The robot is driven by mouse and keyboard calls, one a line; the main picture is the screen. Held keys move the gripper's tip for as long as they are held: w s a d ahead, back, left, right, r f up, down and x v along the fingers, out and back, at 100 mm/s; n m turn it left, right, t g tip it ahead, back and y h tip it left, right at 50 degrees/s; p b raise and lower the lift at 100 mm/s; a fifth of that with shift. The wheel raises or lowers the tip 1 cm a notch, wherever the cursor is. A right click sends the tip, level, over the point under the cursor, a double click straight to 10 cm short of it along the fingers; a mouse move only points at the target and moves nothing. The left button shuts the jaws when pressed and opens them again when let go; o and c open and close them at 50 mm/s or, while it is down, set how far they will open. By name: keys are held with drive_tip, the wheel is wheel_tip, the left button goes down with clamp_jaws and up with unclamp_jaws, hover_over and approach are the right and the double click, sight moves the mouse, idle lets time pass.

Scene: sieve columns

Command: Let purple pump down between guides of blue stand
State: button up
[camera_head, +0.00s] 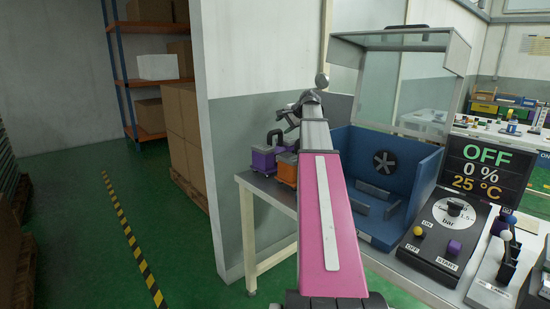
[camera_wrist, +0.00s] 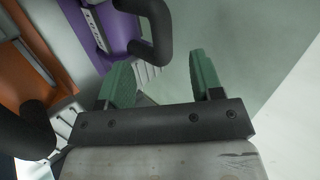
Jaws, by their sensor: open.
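The purple pump (camera_head: 263,160) stands on the table left of my arm, with a dark handle on top. In the wrist view the purple pump (camera_wrist: 112,28) is at the upper left, its black handle (camera_wrist: 158,32) near my left fingertip. My gripper (camera_wrist: 158,78) is open and empty, its green fingers apart; I cannot tell whether it touches the handle. The blue stand (camera_head: 420,180) is at the right of my arm, with a black fan wheel on its back wall and grey guides (camera_head: 378,205) on its floor, partly hidden by my arm.
An orange pump (camera_head: 287,169) stands right beside the purple one, and shows in the wrist view (camera_wrist: 45,62). A raised clear cover (camera_head: 405,85) is above the blue stand. A control panel (camera_head: 448,230) and a display reading OFF (camera_head: 476,168) stand at the right.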

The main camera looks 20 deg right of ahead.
sight(277, 131)
drive_tip(key=x, duration=0.9)
drive_tip(key=shift+w+d+r, duration=0.15)
drive_tip(key=shift+c, duration=0.2)
clamp_jaws()
idle(1.0)
